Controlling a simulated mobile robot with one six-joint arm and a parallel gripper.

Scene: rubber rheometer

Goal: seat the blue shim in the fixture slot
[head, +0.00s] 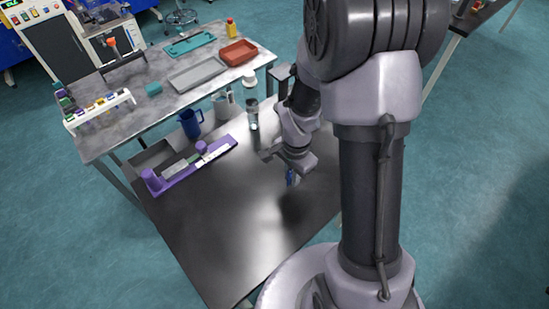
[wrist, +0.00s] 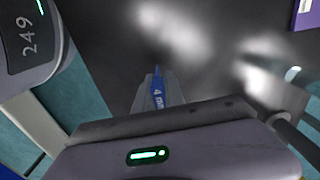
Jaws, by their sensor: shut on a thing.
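My gripper (head: 290,181) is above the right part of the dark table and shut on the blue shim (head: 291,177). In the wrist view the blue shim (wrist: 157,90) stands between the fingers, with "4 mm" lettering partly visible. A long purple fixture (head: 176,183) lies on the table at the left, well apart from the gripper. It carries purple round posts and pale and green pieces; I cannot make out its slot. A purple edge, probably the fixture's (wrist: 306,18), shows at the top right of the wrist view.
A blue jug (head: 190,123), a grey mug (head: 223,105) and a clear glass (head: 252,117) stand behind the fixture. A grey bin (head: 152,157) is beside it. The dark table's (head: 235,225) front and middle are clear. A grey bench with trays and a bottle rack stands behind.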

